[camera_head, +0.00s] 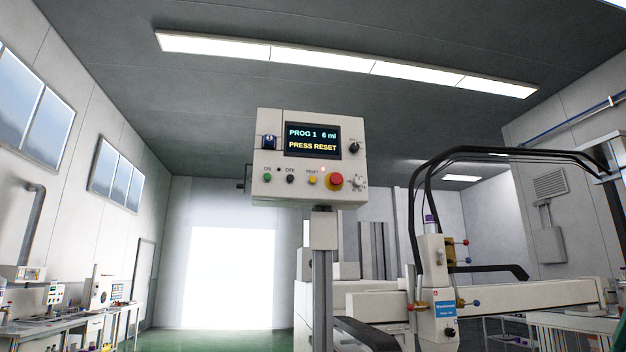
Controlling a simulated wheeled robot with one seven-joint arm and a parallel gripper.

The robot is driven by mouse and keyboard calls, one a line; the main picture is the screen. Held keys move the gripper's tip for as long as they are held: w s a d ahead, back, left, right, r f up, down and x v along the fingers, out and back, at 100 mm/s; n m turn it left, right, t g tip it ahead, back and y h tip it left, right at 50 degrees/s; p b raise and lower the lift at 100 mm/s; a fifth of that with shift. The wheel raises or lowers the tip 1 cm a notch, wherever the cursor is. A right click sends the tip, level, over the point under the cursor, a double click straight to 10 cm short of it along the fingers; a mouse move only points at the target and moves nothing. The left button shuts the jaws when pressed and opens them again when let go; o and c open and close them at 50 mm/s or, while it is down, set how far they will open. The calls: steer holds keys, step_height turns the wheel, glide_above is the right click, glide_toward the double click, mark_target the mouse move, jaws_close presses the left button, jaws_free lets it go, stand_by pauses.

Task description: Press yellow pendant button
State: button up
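A pale control pendant (297,202) stands upright on a grey post, near the middle of the camera_head view. Its small yellow button (312,181) is on the lower sloping panel, just left of a large red mushroom button (335,181). A small label above the yellow button seems to read RESET. A green button (267,180) and a black button (290,179) sit further left, under ON and OFF labels. The pendant's screen (313,140) reads "PROG 1 6 ml" and "PRESS RESET". My gripper is not in view.
A white and grey dosing machine (437,280) with black hoses and a long horizontal beam (540,293) stands right of the post. Workbenches (70,325) with equipment line the left wall. The space directly in front of the pendant's face looks clear.

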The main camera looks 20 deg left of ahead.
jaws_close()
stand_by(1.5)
